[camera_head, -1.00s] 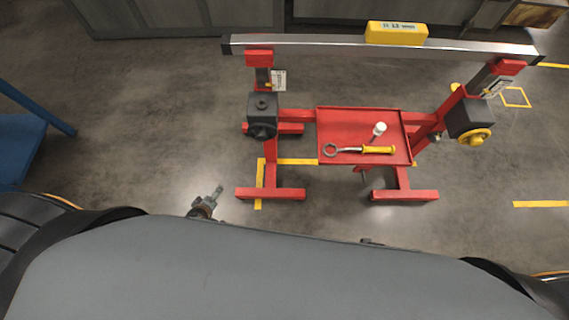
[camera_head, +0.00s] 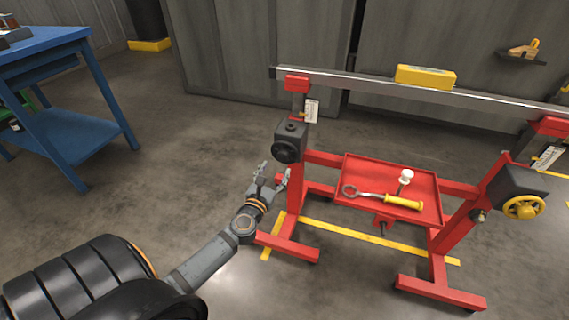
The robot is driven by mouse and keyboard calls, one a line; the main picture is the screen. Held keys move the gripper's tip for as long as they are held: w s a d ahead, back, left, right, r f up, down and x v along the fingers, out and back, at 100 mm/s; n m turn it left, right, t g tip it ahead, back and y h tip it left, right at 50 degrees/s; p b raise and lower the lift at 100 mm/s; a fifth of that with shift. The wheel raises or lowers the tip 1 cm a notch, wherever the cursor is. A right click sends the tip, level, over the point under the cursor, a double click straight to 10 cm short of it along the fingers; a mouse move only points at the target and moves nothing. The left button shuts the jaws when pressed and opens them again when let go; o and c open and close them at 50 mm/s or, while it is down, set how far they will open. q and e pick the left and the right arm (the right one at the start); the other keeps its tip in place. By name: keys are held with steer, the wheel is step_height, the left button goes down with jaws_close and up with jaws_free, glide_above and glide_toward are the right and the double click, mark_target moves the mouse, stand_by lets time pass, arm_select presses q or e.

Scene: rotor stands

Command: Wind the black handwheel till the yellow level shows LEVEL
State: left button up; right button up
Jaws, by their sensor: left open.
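The black handwheel (camera_head: 286,151) sits on the front of a dark gearbox on the left post of the red stand (camera_head: 296,196). The yellow level (camera_head: 425,77) rests on the long metal beam (camera_head: 350,85) across the top; its reading is too small to make out. My left gripper (camera_head: 274,172) is open and empty, just below and left of the black handwheel, and looks apart from it. A yellow handwheel (camera_head: 524,207) is on the right post's gearbox. My right gripper is not in view.
A red tray (camera_head: 387,215) between the posts holds a yellow-handled wrench (camera_head: 385,197) and a white-topped item (camera_head: 406,177). A blue table (camera_head: 70,130) stands at the left. Grey cabinets (camera_head: 260,50) line the back. The floor between the table and stand is clear.

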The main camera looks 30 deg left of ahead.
mark_target(282, 158)
arm_select(q)
steer(key=x, duration=0.5)
steer(key=shift+w, duration=0.25)
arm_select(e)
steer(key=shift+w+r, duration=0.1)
arm_select(q)
steer(key=shift+c, duration=0.5)
steer(key=c, duration=1.1)
steer(key=shift+o, duration=0.2)
steer(key=m+p, duration=0.3)
steer(key=m, duration=0.3)
steer(key=shift+r+m, duration=0.15)
steer(key=shift+m, duration=0.15)
steer(key=m+p, duration=0.3)
steer(key=m, duration=0.3)
steer(key=shift+m+p, duration=0.7)
steer(key=shift+m, duration=1)
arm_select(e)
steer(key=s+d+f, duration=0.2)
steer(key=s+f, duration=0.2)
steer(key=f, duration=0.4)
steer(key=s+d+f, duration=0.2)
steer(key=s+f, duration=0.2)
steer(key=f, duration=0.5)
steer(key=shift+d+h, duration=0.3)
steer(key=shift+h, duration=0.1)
